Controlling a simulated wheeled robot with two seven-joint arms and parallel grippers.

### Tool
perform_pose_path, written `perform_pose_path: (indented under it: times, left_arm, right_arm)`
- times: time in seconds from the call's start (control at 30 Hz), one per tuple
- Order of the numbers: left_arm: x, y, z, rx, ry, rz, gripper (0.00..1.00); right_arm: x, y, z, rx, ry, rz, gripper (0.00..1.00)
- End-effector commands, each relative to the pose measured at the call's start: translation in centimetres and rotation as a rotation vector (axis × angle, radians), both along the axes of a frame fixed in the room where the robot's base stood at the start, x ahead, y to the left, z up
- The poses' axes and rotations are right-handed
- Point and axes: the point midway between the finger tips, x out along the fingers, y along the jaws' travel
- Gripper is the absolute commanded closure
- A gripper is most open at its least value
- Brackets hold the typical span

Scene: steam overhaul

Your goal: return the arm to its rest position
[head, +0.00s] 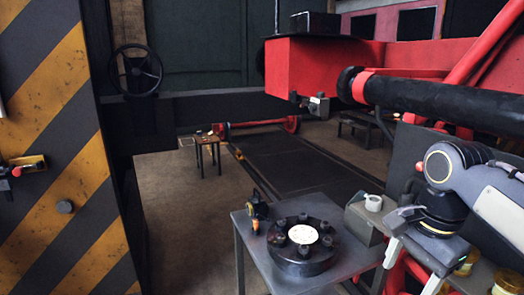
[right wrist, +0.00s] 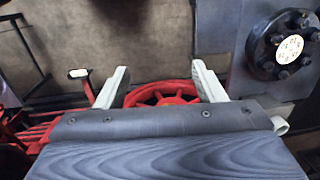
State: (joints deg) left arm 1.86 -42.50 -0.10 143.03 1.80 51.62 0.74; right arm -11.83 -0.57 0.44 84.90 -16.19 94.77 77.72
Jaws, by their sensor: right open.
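My right arm comes in from the right edge of the head view. My right gripper (head: 410,269) points down beside the right edge of the small grey table. In the right wrist view its two pale fingers (right wrist: 160,82) stand wide apart with nothing between them. A red spoked wheel (right wrist: 163,94) shows beyond and below the fingers, apart from them. My left arm and left gripper are not in view.
The small grey table (head: 257,274) carries a dark bolted flange (head: 303,262) with a pale centre and a small dark-and-orange tool (head: 258,210). A grey box (head: 364,224) stands close left of my right arm. A black-and-yellow striped panel (head: 62,120) fills the left. Floor between is open.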

Motion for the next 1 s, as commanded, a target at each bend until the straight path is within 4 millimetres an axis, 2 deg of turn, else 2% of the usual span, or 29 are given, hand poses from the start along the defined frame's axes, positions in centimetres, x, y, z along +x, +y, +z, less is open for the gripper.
perform_pose_path:
  times: [0.27, 0.37, 0.5, 0.6, 0.7, 0.8, 1.0]
  left_arm:
    - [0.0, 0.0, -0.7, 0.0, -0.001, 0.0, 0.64]
    - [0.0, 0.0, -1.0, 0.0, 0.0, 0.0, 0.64]
    - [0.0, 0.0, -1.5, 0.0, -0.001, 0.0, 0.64]
    - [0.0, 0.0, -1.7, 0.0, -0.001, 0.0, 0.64]
    - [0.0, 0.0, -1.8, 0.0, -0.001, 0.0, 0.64]
    - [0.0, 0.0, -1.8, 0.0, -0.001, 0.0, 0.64]
    - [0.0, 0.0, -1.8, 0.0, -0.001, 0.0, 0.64]
  right_arm:
    - [-4.6, 0.1, -4.3, 0.061, -0.146, 0.313, 0.37]
    - [-7.0, 0.7, -6.9, 0.071, -0.241, 0.471, 0.37]
    - [-10.8, 2.2, -11.7, 0.047, -0.411, 0.717, 0.37]
    - [-12.6, 3.3, -14.5, 0.006, -0.508, 0.844, 0.37]
    - [-13.6, 4.1, -16.3, -0.03, -0.567, 0.923, 0.37]
    - [-14.0, 4.4, -17.1, -0.053, -0.596, 0.961, 0.37]
    - [-14.1, 4.5, -17.3, -0.057, -0.6, 0.972, 0.37]
